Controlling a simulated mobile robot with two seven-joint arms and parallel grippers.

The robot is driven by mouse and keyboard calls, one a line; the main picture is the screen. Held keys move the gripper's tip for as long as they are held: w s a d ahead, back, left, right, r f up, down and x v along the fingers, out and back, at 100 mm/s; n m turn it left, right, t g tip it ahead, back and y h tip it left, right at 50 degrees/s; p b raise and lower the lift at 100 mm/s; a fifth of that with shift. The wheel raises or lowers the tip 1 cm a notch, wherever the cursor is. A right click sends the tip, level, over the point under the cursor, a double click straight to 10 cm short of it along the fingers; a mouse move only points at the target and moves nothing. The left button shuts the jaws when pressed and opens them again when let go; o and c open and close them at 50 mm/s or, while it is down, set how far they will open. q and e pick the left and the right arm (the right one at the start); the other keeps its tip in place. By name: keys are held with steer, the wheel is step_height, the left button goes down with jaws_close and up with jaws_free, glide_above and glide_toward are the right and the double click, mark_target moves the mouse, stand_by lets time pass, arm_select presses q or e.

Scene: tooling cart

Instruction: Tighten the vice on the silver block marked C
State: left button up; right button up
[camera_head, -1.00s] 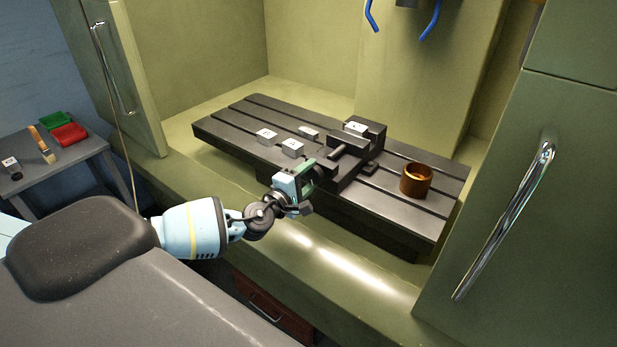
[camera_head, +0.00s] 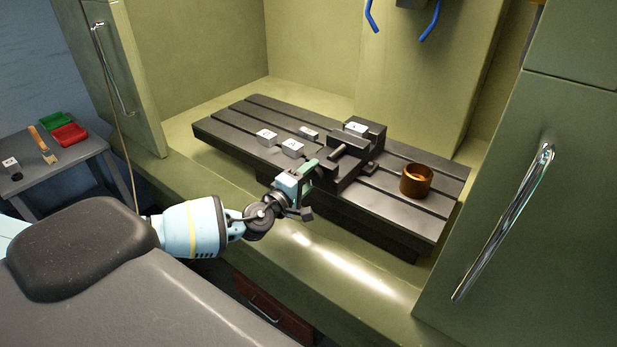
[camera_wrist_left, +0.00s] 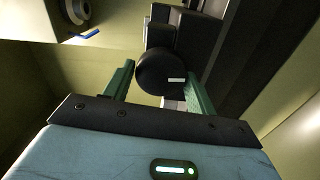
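The dark vice (camera_head: 345,165) stands on the slotted machine table, its screw end toward my left gripper. A silver block (camera_head: 357,127) sits at its jaws; its mark is too small to read. In the left wrist view, the vice's round black knob (camera_wrist_left: 158,72) with a small white mark lies between the green fingertips of my left gripper (camera_wrist_left: 160,80). The fingers are apart, and a gap shows at the left finger; contact at the right one is unclear. In the head view my left gripper (camera_head: 308,178) is at the near end of the vice. My right gripper is not in view.
Silver blocks (camera_head: 292,148) (camera_head: 266,136) and a smaller one (camera_head: 309,133) lie on the machine table (camera_head: 225,135), left of the vice. A brown cup (camera_head: 416,180) stands right of it. Cabinet doors with handles (camera_head: 505,222) flank the opening. A side table (camera_head: 75,158) holds red and green trays.

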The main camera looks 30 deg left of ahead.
arm_select(q)
steer(key=shift+o, duration=1.4)
steer(key=s, duration=0.7)
steer(key=shift+s+a, duration=0.3)
steer(key=shift+s, duration=0.1)
steer(key=s+d+f+n+g, duration=0.3)
steer(key=s+d+f+n, duration=0.4)
steer(key=n, duration=0.5)
steer(key=s+d+f+n+g, duration=0.25)
steer(key=d+f+n, duration=0.25)
steer(key=f+n, duration=0.6)
steer(key=s+d+f+n+g, duration=0.1)
steer(key=s+f+n, duration=0.2)
steer(key=s+n, duration=0.6)
steer(key=s+d+f+n+g, duration=0.2)
steer(key=s+n, duration=0.7)
steer(key=n, duration=1.3)
steer(key=shift+s+d+f+h, duration=0.15)
steer(key=shift+f+h, duration=0.15)
steer(key=shift+f, duration=0.75)
